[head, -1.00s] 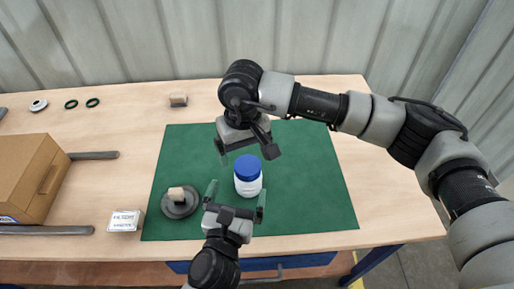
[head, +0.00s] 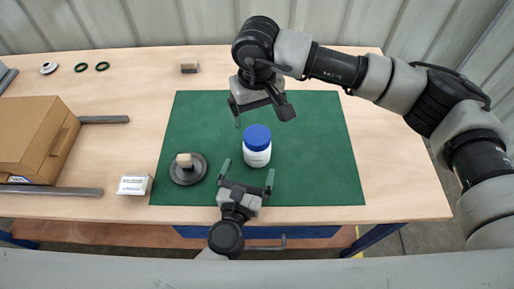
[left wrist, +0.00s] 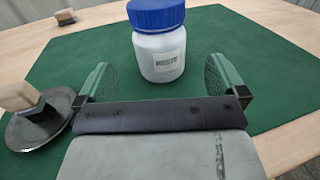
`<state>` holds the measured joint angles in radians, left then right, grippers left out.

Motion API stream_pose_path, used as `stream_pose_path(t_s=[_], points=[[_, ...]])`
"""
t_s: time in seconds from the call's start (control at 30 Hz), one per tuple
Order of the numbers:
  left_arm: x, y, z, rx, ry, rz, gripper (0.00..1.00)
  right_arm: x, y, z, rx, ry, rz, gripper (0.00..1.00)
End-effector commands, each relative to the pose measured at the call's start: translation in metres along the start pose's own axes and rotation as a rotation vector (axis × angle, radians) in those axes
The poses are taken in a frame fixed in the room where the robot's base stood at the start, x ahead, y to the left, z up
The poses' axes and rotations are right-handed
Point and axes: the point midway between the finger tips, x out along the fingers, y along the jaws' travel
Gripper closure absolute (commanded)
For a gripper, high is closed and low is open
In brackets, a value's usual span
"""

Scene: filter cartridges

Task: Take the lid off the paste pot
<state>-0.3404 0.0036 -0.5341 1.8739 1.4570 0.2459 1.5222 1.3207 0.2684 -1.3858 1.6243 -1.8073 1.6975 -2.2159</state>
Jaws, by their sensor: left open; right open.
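The paste pot (head: 257,155) is a white jar standing upright on the green mat, with its blue lid (head: 257,137) on top. It also shows in the left wrist view (left wrist: 160,55), straight ahead, with a small label on its front. My left gripper (head: 247,178) is open in front of the pot, its fingers apart and pointing at it. Nothing is between the fingers. My right gripper (head: 264,113) is open and empty, above the mat behind the pot and apart from the lid.
A dark round disc with a wooden block handle (head: 187,169) sits left of the pot. A small white box (head: 134,185), a cardboard box (head: 35,140) and grey bars (head: 60,191) lie further left. The mat's right side (head: 325,150) is clear.

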Motion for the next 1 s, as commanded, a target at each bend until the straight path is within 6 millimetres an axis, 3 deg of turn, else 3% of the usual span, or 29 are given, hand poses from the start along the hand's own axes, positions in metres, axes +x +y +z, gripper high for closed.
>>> stream_pose_path(t_s=[0.07,0.3,0.5,0.87,1.0], points=[[0.000,0.001,-0.006,0.008,-0.009,-0.003,0.00,0.000,0.000,0.000,0.000,0.000,0.000,0.10],[0.048,0.001,-0.003,-0.002,-0.010,0.002,0.00,0.000,0.000,0.000,0.000,0.000,0.000,0.10],[0.069,0.001,-0.003,-0.001,-0.008,0.002,0.00,0.000,0.000,0.000,0.000,0.000,0.000,0.10],[0.075,0.001,-0.003,-0.001,-0.008,0.001,0.00,0.000,0.000,0.000,0.000,0.000,0.000,0.10],[0.075,0.001,-0.003,-0.001,-0.008,0.001,0.17,0.000,0.000,0.000,0.000,0.000,0.000,0.10]])
